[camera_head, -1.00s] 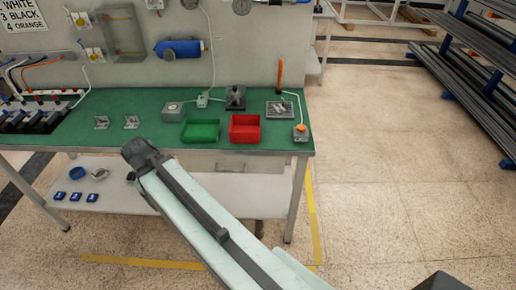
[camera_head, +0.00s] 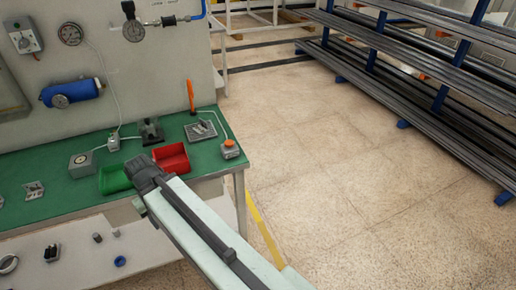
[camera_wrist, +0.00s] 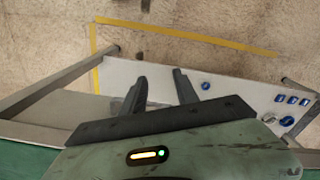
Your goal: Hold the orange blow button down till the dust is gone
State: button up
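The orange button (camera_head: 229,144) sits on top of a small grey box at the right front corner of the green bench top. A cable runs from this box. An upright orange nozzle (camera_head: 190,95) stands behind a grey metal plate (camera_head: 200,130) to the left of the button. Dust on the plate is too small to tell. My gripper shows in the wrist view (camera_wrist: 160,88) with its two fingers apart and nothing between them. It points over the white lower shelf. In the head view my arm's end is left of the button, clear of it, and the fingers are hidden.
A red bin (camera_head: 172,157) and a green bin (camera_head: 115,178) stand near the bench's front edge, close behind my arm. The white lower shelf (camera_wrist: 225,88) holds several small blue parts. A rack of long bars (camera_head: 420,60) stands right; the floor between is clear.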

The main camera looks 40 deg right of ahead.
aim_at(228, 144)
jog(key=z, duration=2.95)
jog(key=k, duration=1.65)
jog(key=u, duration=1.25)
jog(key=i, duration=1)
jog(key=z, duration=0.1)
